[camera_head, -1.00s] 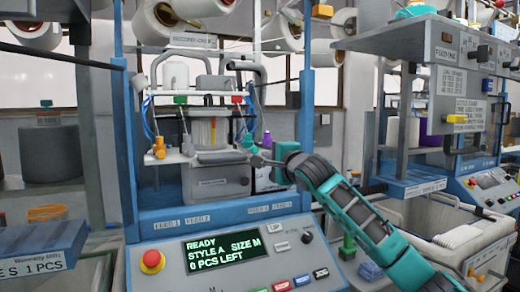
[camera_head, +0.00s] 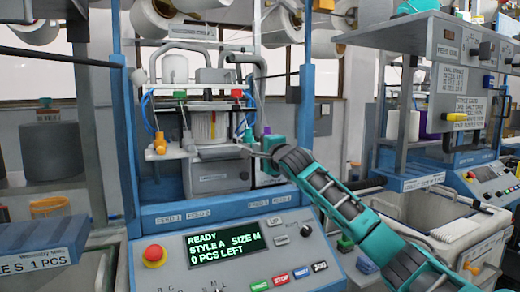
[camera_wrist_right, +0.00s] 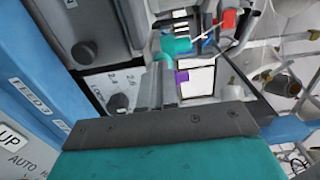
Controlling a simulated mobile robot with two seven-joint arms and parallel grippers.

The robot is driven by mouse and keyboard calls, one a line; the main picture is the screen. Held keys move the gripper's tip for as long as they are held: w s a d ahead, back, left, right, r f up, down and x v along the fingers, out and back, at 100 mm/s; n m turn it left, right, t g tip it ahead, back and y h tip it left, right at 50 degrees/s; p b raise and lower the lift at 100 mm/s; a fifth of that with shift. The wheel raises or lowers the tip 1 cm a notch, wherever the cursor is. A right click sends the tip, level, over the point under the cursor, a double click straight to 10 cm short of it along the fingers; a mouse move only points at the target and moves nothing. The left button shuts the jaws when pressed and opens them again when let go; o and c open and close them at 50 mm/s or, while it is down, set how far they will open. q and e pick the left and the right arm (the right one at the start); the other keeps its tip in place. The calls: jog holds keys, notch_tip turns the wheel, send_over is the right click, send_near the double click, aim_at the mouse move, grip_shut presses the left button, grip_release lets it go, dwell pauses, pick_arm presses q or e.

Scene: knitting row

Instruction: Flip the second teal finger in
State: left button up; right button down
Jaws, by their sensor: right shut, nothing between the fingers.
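In the right wrist view a teal finger (camera_wrist_right: 176,44) sticks out at the machine's head, and a second teal piece (camera_wrist_right: 164,60) lies just below it, close to my fingertips. In the head view a small teal finger (camera_head: 249,135) shows at the right of the machine's work area. My right gripper (camera_head: 258,150) is at that side, its fingers shut and empty. In the wrist view the right gripper (camera_wrist_right: 163,75) points at the teal pieces; I cannot tell whether it touches them. My left gripper is not in view.
A red piece (camera_wrist_right: 229,20) and a purple piece (camera_wrist_right: 182,76) are near the teal ones. A control panel (camera_head: 225,245) reads READY, STYLE A, SIZE M, 0 PCS LEFT. A blue upright (camera_head: 306,110) stands close to my right arm. A grey bin (camera_head: 440,215) stands to the right.

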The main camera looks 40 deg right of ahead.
aim_at(248, 141)
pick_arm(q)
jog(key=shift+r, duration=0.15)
pick_arm(e)
jog(key=x, duration=0.3)
jog(key=shift+r, duration=0.15)
jog(key=shift+s+r, duration=0.1)
